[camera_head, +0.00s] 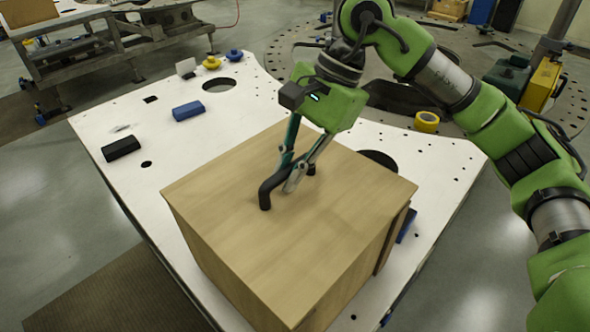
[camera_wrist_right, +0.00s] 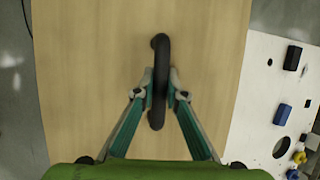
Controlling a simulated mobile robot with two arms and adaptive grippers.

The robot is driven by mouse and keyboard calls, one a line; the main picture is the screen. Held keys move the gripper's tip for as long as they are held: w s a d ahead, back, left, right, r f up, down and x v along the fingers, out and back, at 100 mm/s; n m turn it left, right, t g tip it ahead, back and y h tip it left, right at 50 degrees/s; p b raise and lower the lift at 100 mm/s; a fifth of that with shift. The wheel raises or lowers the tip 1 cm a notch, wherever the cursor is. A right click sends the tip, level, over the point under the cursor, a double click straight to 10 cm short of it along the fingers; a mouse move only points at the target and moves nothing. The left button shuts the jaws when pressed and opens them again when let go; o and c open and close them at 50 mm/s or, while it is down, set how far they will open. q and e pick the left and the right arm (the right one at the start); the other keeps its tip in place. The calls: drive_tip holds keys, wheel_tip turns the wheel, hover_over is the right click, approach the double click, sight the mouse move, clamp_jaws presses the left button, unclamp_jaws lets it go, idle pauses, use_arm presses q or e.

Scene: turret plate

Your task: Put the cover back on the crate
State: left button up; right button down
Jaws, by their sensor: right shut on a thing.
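The crate (camera_head: 235,275) is a light wooden box standing on a white plate. Its cover (camera_head: 220,190) is a flat wooden panel with a black bar handle (camera_head: 268,188) in the middle. The cover lies over the top of the crate; I cannot tell whether it is fully seated. My right gripper (camera_head: 290,180) points down and is shut on the handle. In the right wrist view, the fingertips (camera_wrist_right: 160,85) press the black handle (camera_wrist_right: 159,50) from both sides, and the cover (camera_wrist_right: 90,70) fills most of the picture. My left gripper is not in view.
The white plate (camera_head: 130,185) has round holes and carries a black block (camera_head: 121,149), a blue block (camera_head: 188,111), yellow and blue knobs (camera_head: 211,62) and a yellow ring (camera_head: 427,122). A dark blue piece (camera_head: 406,226) lies beside the crate's right side. The plate's left part is mostly clear.

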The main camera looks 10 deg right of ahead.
drive_tip(key=shift+f, duration=0.5)
drive_tip(key=shift+f, duration=0.1)
drive_tip(key=c, duration=2.5)
unclamp_jaws()
drive_tip(key=shift+f, duration=0.15)
drive_tip(key=o, duration=0.4)
